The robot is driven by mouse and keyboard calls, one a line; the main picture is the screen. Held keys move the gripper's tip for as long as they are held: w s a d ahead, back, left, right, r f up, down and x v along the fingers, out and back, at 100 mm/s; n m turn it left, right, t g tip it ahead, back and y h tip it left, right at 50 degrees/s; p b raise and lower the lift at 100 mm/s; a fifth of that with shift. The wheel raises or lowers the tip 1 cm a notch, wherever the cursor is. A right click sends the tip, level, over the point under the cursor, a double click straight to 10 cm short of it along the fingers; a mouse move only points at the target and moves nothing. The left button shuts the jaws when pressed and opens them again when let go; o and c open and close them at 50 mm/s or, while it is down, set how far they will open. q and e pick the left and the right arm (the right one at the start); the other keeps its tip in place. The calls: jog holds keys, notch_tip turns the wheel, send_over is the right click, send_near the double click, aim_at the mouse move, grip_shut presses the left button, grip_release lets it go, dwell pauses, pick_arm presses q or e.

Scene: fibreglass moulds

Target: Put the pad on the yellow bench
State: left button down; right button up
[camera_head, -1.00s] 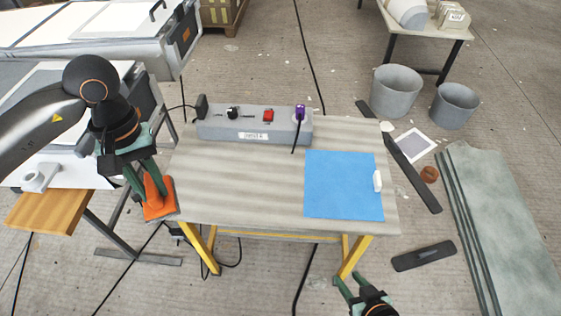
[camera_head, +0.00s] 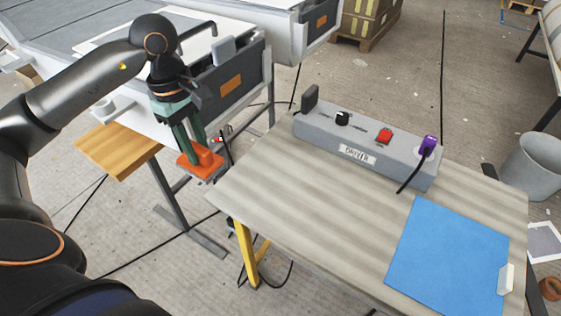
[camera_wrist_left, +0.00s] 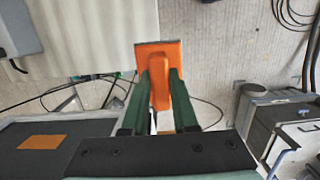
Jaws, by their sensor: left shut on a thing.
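The orange pad (camera_head: 203,164) has a raised grip, and my left gripper (camera_head: 194,148) is shut on that grip. The left wrist view shows the pad (camera_wrist_left: 173,52) from above, between the green fingers. The bench (camera_head: 290,215) has a striped grey-beige top and yellow legs. In the head view the pad is held in the air just off the bench's left end. In the left wrist view the bench top (camera_wrist_left: 90,30) shows beside the pad at upper left. I cannot tell the pad's height over the bench. My right gripper is out of view.
A grey power box (camera_head: 365,150) with switches and a purple plug stands along the bench's back edge. A blue sheet (camera_head: 448,258) with a small white piece (camera_head: 505,280) lies at the right. The left and middle of the top are bare. A wooden board (camera_head: 125,150) is at left.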

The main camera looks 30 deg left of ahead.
pick_arm(q)
jog(key=w+d+f, duration=0.1)
jog(key=w+f, duration=0.2)
jog(key=w, duration=0.1)
jog(key=w+d+f, duration=0.2)
jog(key=w+f, duration=0.1)
jog(key=w, duration=0.1)
jog(key=w+d+f, duration=0.1)
jog(key=w+f, duration=0.1)
jog(key=w, duration=0.1)
jog(key=shift+w+d+f, duration=0.25)
jog(key=shift+w+f, duration=0.15)
jog(key=shift+w+d+f, duration=0.1)
jog(key=shift+w+f, duration=0.2)
jog(key=shift+f, duration=0.1)
jog(key=shift+w+f+b, duration=0.1)
jog(key=shift+f+b, duration=0.3)
jog(key=shift+f, duration=1.2)
jog(key=shift+f, duration=0.15)
jog(key=c, duration=0.7)
grip_release()
